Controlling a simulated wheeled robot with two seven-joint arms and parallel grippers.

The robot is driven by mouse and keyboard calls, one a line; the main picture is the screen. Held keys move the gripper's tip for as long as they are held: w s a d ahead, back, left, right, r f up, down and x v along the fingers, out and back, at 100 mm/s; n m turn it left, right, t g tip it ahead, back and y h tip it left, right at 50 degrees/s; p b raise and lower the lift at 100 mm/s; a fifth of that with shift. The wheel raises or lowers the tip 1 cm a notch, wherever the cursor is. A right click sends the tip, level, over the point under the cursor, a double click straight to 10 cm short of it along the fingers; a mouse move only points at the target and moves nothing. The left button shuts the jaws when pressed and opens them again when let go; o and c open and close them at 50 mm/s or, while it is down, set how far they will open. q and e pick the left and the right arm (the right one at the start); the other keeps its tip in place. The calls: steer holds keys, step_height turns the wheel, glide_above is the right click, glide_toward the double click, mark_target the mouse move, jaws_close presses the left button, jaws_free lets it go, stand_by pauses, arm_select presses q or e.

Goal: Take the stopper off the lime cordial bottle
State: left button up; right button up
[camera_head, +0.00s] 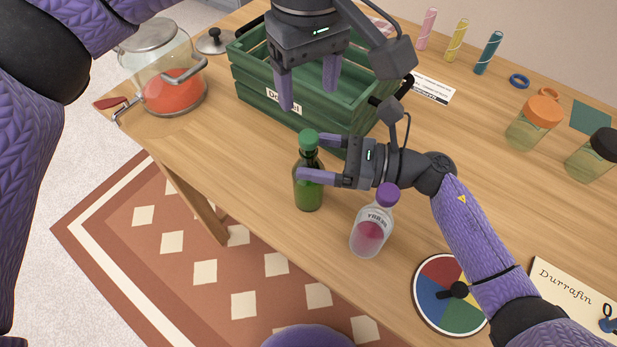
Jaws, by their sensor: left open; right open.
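A green bottle (307,193) with a green stopper (308,139) in its mouth stands upright near the table's front edge. I take it for the lime cordial bottle; no label on it is readable. My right gripper (310,157) is open, with its purple fingers on either side of the bottle's upper part; I cannot tell whether they touch it.
A clear bottle with a purple cap (369,238) stands just right of the green bottle. A colour wheel (433,312) lies at the front right. A glass pot with red contents (170,85) stands at left. Jars with orange (531,130) and black (588,160) lids stand at right.

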steer(key=shift+w+a, duration=0.1)
steer(key=shift+a, duration=0.55)
jaws_close()
stand_by(0.9)
